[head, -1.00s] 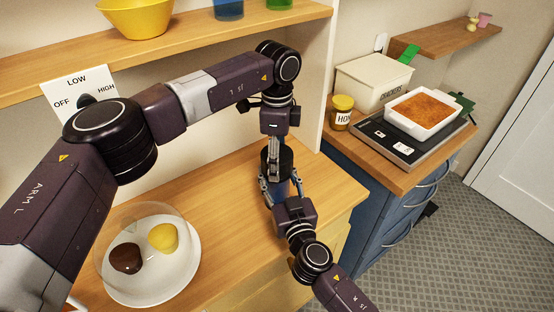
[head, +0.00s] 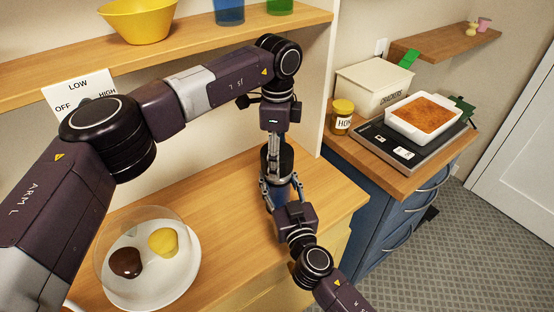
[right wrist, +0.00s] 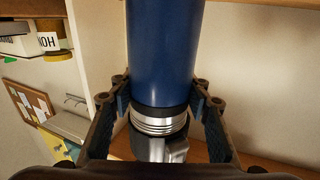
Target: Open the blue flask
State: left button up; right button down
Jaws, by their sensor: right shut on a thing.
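The blue flask (right wrist: 165,50) fills the upper middle of the right wrist view, which shows the place upside down. A dark collar and a ribbed silver neck (right wrist: 160,124) show at its end, with a grey and dark part beyond them. My right gripper (right wrist: 160,98) is shut on the flask body, one finger on each side. In the head view my left gripper (head: 273,158) points down at the flask's dark top end. Its fingers look close together there, and I cannot tell whether they hold the cap. Most of the flask is hidden behind the grippers.
A plate (head: 152,298) with a chocolate and a yellow sweet under a clear dome stands at the left of the wooden counter (head: 230,225). A shelf (head: 200,45) runs above. A honey jar (head: 342,122), crackers box (head: 375,85) and baking dish (head: 428,130) stand right.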

pick_arm(q)
jog(key=shift+r, duration=2.05)
pick_arm(e)
jog(key=shift+r, duration=0.1)
jog(key=c, duration=1)
grip_release()
jog(key=shift+s+d+f, duration=0.15)
jog(key=shift+s+f, duration=0.05)
jog(key=shift+s, duration=0.35)
jog(key=v, duration=1.1)
jog(key=shift+r, duration=0.2)
